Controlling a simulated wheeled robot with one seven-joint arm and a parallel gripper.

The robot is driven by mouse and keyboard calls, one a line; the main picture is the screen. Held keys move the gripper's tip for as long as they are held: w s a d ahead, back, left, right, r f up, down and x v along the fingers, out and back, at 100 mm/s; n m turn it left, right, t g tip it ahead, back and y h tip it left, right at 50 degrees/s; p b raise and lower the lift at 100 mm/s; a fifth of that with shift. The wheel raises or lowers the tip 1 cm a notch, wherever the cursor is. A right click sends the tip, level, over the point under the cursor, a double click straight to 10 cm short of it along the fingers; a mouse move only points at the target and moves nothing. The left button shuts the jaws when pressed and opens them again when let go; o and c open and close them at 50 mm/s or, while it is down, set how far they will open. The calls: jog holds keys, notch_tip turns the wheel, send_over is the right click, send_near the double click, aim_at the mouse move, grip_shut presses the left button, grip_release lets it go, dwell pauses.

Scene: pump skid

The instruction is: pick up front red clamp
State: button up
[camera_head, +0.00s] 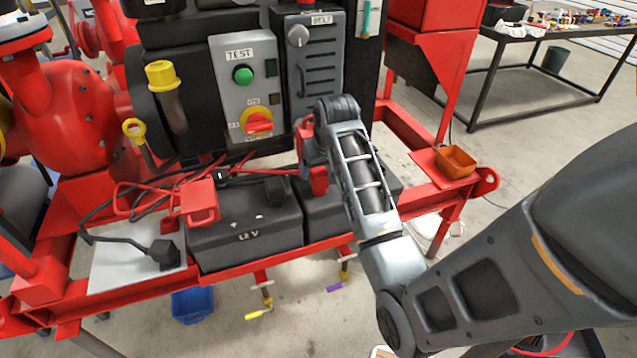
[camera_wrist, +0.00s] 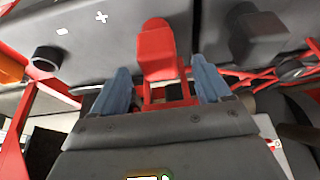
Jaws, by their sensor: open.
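A red clamp (camera_head: 319,180) stands at the right-hand dark battery in the head view, partly hidden by my arm. In the wrist view the red clamp (camera_wrist: 156,52) lies between the two blue fingers of my gripper (camera_wrist: 162,82). The fingers are apart, one on each side of it, with gaps visible, so they do not grip it. In the head view my gripper (camera_head: 308,152) is mostly hidden behind my wrist. A second red clamp (camera_head: 200,203) with red cable rests on the left battery (camera_head: 245,236).
A control panel marked TEST (camera_head: 243,90) stands behind the batteries. Red and black cables (camera_head: 135,195) run to the left. The red frame rail (camera_head: 120,299) crosses the front. An orange tray (camera_head: 455,160) sits at the right. A blue bin (camera_head: 192,305) is on the floor.

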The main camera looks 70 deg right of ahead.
aim_at(319, 170)
jog(key=shift+x, duration=2.3)
jog(key=shift+d, duration=0.1)
jog(key=shift+c, duration=0.4)
jog(key=c, duration=1.2)
jog(key=shift+r, duration=0.1)
jog(key=shift+r, duration=0.55)
jog(key=r, duration=0.1)
jog(key=s+r, duration=0.1)
jog(key=r, duration=0.1)
jog(key=shift+d+r, duration=0.15)
jog(key=shift+r, duration=0.05)
jog(key=s+r, duration=0.2)
jog(key=s, duration=0.1)
jog(key=s+d+r, duration=0.1)
jog(key=s+r, duration=0.1)
jog(key=s, duration=0.2)
jog(key=s+r, duration=0.2)
jog(key=s, duration=0.1)
jog(key=shift+s+d+r+b, duration=0.25)
jog(key=shift+b, duration=0.05)
